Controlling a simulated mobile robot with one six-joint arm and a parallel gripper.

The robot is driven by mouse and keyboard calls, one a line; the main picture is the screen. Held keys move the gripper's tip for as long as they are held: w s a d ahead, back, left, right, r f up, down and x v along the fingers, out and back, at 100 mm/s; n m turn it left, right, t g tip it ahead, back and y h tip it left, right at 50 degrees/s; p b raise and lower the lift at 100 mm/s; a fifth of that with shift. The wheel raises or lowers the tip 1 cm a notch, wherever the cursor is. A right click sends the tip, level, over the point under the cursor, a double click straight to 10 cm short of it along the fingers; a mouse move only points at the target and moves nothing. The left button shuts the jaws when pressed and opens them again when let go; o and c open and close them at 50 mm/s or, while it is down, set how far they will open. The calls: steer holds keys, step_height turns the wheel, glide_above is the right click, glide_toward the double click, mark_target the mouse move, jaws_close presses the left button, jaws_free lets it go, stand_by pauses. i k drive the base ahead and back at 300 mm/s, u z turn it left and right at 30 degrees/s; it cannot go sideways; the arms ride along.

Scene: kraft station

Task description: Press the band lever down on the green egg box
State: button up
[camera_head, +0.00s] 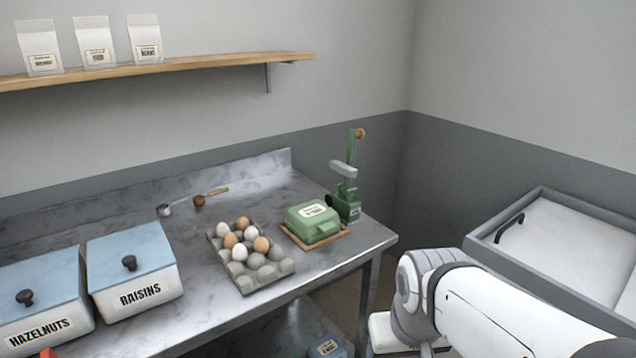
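The green egg box (305,230) is shut and has a white label on its lid. It sits on a thin wooden board (327,240) near the right end of the metal counter. A green upright device (347,207) stands just behind and to the right of the box. Its green arm (352,148) points up and ends in a wooden knob (361,134). A pale grey piece (343,168) sticks out partway up. Whether the device touches the box I cannot tell. My white arm enters at the lower right, apart from the counter objects; my gripper is not visible.
A grey egg tray (250,281) with several brown and white eggs lies left of the box. White bins labelled RAISINS (137,293) and HAZELNUTS (40,330) stand further left. A grey-framed white unit (560,242) is at right.

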mark_target(346, 169)
steer(key=u, duration=0.1)
steer(key=k, duration=0.5)
steer(key=z, duration=1.1)
steer(key=i, duration=0.9)
steer(key=u, duration=0.9)
steer(key=i, duration=0.85)
steer(key=z, duration=0.05)
